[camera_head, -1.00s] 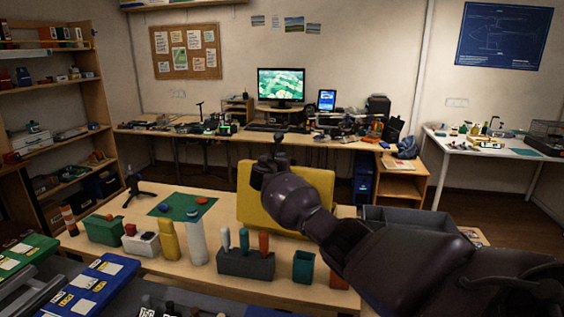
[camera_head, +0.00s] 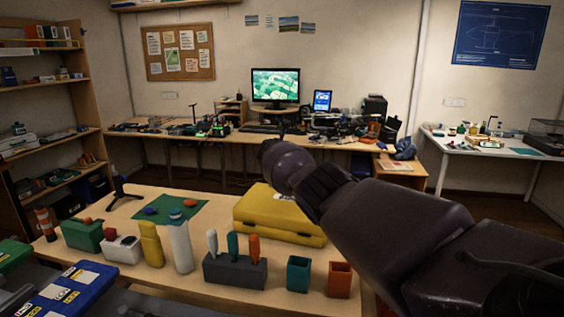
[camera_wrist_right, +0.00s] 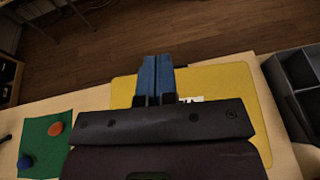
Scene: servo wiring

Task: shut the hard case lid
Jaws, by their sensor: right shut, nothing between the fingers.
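The yellow hard case (camera_head: 255,212) lies at the back middle of the wooden table. Its lid is down over the base, with a dark seam along the front; I cannot tell if it is fully closed. In the right wrist view the lid (camera_wrist_right: 225,90) lies below the gripper, with a pale label partly hidden. My right gripper (camera_wrist_right: 155,76) has its blue fingers together, empty, over the lid; touching or apart is unclear. In the head view my right arm covers the case's right rear and its fingers are hidden. My left gripper is not in view.
In front of the case stand a grey holder (camera_head: 234,272) with upright handles, a teal cup (camera_head: 299,273) and a brown cup (camera_head: 339,279). A green mat (camera_head: 150,207) lies to the left. A grey bin (camera_wrist_right: 290,85) stands right of the case in the wrist view.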

